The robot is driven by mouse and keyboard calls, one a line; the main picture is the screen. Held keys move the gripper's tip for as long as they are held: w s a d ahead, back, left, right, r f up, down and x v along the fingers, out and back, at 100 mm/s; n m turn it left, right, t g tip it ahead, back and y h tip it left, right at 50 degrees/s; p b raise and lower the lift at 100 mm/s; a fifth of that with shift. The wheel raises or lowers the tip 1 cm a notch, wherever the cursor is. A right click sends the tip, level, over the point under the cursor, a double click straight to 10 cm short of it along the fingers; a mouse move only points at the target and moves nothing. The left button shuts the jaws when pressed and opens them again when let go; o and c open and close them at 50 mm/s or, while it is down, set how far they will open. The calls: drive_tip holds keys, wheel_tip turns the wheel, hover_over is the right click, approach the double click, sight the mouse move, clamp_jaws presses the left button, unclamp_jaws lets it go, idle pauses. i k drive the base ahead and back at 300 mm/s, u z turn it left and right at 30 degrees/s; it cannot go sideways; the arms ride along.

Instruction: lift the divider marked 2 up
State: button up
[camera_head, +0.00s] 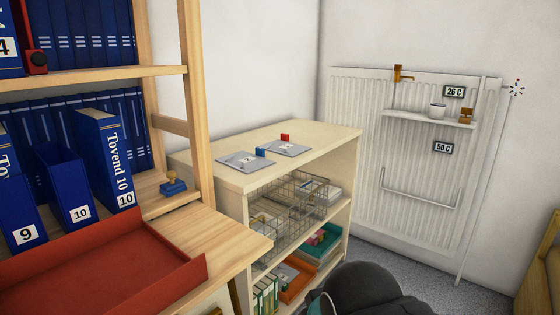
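Two flat grey dividers lie on top of the low pale cabinet. The nearer one (236,164) has a blue tab (260,152) and a small white label. The farther one (291,150) has a red tab (285,138) and a small label. Both labels are too small to read, so I cannot tell which is marked 2. A dark rounded part of my own arm shows at the bottom edge, below and right of the cabinet. My gripper's fingers are not in view.
The cabinet (325,139) has a wire basket (290,205) and lower shelves with trays. A wooden shelf with blue binders (103,150), a stamp (173,184) and a red tray (110,250) stands at left. A radiator (355,140) is on the right wall.

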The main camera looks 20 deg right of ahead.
sight(247, 163)
drive_tip(key=z, duration=1.25)
drive_tip(key=i, duration=2.55)
drive_tip(key=u, duration=2.85)
